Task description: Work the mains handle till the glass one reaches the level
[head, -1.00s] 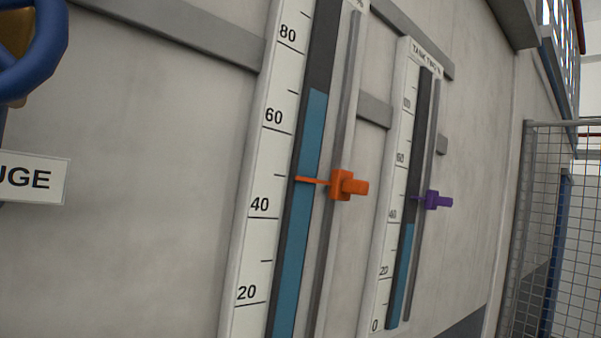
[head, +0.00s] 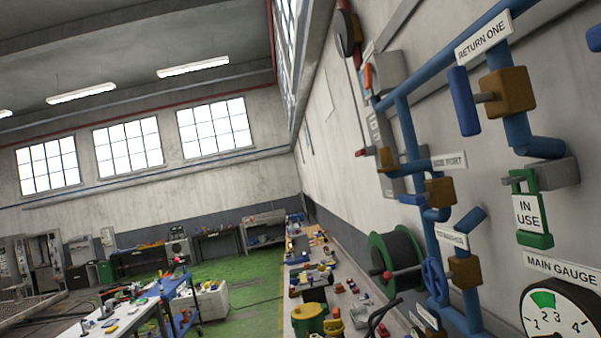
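No part of my gripper shows in the head view. The tank glasses with their scales are out of view now. On the wall at right, blue pipes carry several brass-brown valves. A blue handle (head: 463,101) sits on the valve (head: 508,93) under the RETURN ONE label (head: 484,42). A blue handwheel (head: 434,281) is lower down, and a small label (head: 427,317) by it is too small to read. I cannot tell which handle is the mains one. The MAIN GAUGE dial (head: 562,318) is cut off by the bottom edge.
A green IN USE tag (head: 529,214) hangs on the wall piping. A dark hose reel (head: 397,260) and a long bench (head: 307,283) crowded with small items run along the wall. A blue cart (head: 184,301) and table stand left. Green floor (head: 236,267) lies open between.

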